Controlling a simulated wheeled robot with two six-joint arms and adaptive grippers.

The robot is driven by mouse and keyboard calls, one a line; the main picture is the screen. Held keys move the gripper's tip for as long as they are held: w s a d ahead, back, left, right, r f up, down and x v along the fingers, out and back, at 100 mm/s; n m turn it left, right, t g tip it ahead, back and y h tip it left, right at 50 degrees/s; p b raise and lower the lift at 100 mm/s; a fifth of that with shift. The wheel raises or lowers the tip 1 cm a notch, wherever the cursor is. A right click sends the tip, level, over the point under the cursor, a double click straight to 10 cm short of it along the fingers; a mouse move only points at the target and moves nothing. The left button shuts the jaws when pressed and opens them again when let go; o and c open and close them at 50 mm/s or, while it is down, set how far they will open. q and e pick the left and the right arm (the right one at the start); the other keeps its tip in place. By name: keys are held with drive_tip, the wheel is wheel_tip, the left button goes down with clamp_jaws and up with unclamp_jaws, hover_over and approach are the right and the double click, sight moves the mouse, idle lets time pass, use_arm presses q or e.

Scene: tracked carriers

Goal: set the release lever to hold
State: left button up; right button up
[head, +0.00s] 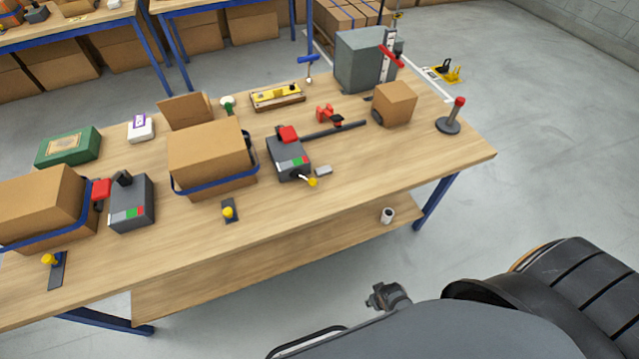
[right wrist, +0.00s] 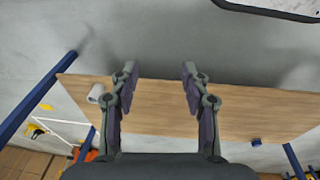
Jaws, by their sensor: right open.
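A grey box unit (head: 288,158) with a red block on top and a red-and-green label stands near the middle of the table. A short lever with a yellow knob (head: 312,182) sticks out at its front right corner, toward the green end of the label. A similar grey unit (head: 131,203) with a red-and-green label stands at the left. No lettering is readable, so I cannot tell which label colour means hold. My right gripper (right wrist: 157,73) is open and empty, apart from the units, with the wooden surface beyond its fingers. My left gripper is not in view.
Strapped cartons (head: 207,152) (head: 42,205) stand beside the units. Yellow knobs on dark plates (head: 229,211) (head: 50,260) lie at the front edge. A red-topped post (head: 455,115) stands far right. A white roll (head: 387,215) lies on the lower shelf (head: 290,262). The table's right front is clear.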

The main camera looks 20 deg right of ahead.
drive_tip(key=w+a+r+m+t+y+b, duration=0.2)
drive_tip(key=w+r+m, duration=0.3)
drive_tip(key=r, duration=0.4)
drive_tip(key=w+a+r+m+t+y+b, duration=0.2)
drive_tip(key=w+a+r+m+b, duration=0.1)
drive_tip(key=w+r, duration=0.5)
drive_tip(key=w+a+r+m+t+y+b, duration=0.2)
drive_tip(key=w+r+m+y+b, duration=0.1)
drive_tip(key=w+r+m+b, duration=0.2)
drive_tip(key=shift+w+a+r+m+t, duration=0.15)
drive_tip(key=shift+w+r+m, duration=0.3)
drive_tip(key=shift+r, duration=0.35)
drive_tip(key=shift+w+a+r+m+t, duration=0.1)
drive_tip(key=shift+w+r+m, duration=0.25)
drive_tip(key=shift+r+m, duration=0.35)
drive_tip(key=shift+w+a+r+m+t, duration=0.15)
drive_tip(key=shift+w+r+m, duration=0.25)
drive_tip(key=shift+r, duration=0.5)
drive_tip(key=m+t+y, duration=0.1)
drive_tip(key=m+t, duration=0.2)
drive_tip(key=m, duration=0.8)
approach(316, 184)
drive_tip(key=shift+v, duration=1)
drive_tip(key=shift+w+a, duration=0.1)
drive_tip(key=shift+w, duration=0.2)
drive_tip(key=b+x, duration=0.3)
drive_tip(key=x, duration=0.7)
drive_tip(key=shift+a, duration=0.1)
drive_tip(key=shift+s, duration=0.1)
